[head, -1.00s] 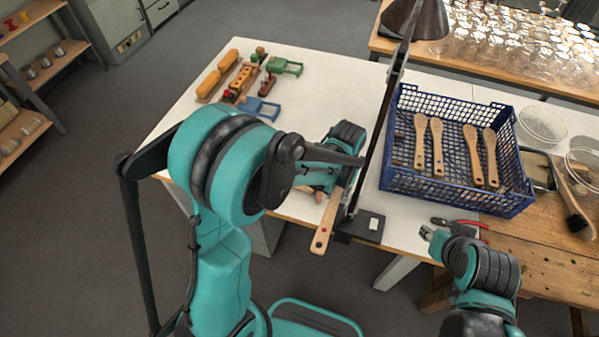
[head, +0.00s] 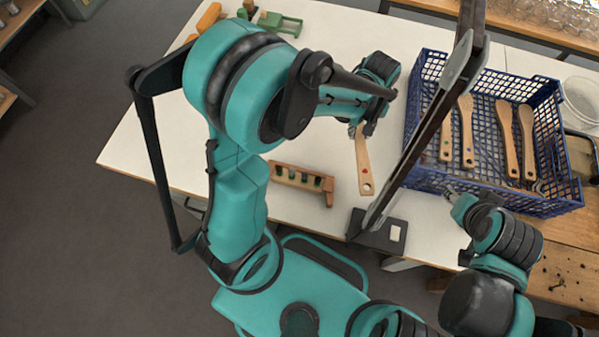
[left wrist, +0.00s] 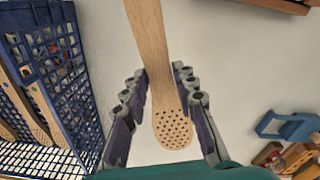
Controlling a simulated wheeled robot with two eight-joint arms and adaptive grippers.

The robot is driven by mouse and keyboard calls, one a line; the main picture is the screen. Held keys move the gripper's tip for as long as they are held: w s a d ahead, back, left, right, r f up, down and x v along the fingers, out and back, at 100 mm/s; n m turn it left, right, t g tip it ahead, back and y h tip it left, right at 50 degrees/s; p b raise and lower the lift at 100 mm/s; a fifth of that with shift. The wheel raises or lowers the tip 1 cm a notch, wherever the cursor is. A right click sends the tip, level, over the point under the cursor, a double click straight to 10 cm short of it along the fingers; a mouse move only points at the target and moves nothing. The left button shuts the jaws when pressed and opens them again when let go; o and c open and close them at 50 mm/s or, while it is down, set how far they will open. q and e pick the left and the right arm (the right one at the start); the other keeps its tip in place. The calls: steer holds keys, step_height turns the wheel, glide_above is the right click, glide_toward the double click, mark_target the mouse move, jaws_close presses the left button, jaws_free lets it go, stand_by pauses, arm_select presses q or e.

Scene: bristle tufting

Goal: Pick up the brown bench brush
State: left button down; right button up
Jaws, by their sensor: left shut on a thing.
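My left gripper (head: 363,128) is shut on a light-brown wooden brush body (head: 365,168) with a red dot near the end of its handle. The handle points toward the table's front in the head view. In the left wrist view my left gripper's fingers (left wrist: 160,108) stand on both sides of the brush body (left wrist: 152,45), and its rounded end with many small holes lies between them. No bristles show on it. My right gripper (head: 452,196) is near the front wall of the blue crate; its opening is too small to tell.
The blue crate (head: 432,184) holds several wooden brush bodies (head: 466,130). A dark upright post on a black base (head: 374,232) stands between the held piece and the crate. A wooden rack (head: 301,183) with green parts stands left of the held piece. The white table (head: 145,150) is clear at left.

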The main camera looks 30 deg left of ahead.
arm_select(q)
steer(key=shift+s+a+r+n, duration=0.1)
steer(key=shift+a+r+n, duration=0.15)
steer(key=shift+r+n, duration=0.7)
steer(key=shift+s+d+r+n, duration=0.1)
steer(key=shift+s+r+n, duration=0.15)
steer(key=shift+n, duration=0.4)
steer(key=shift+s+d+r+n, duration=0.15)
steer(key=shift+s+d+n, duration=0.35)
steer(key=shift+n, duration=0.3)
steer(key=b, duration=0.4)
glide_toward(340, 159)
steer(key=d+f, duration=0.2)
steer(key=f, duration=0.1)
steer(key=w+d+f, duration=0.1)
steer(key=f, duration=0.1)
steer(key=shift+d, duration=0.35)
steer(key=a, duration=0.1)
steer(key=a+b, duration=0.1)
steer(key=s+a+f+b, duration=0.1)
steer(key=a, duration=0.1)
steer(key=shift+f, duration=0.35)
steer(key=shift+w+d+r, duration=0.1)
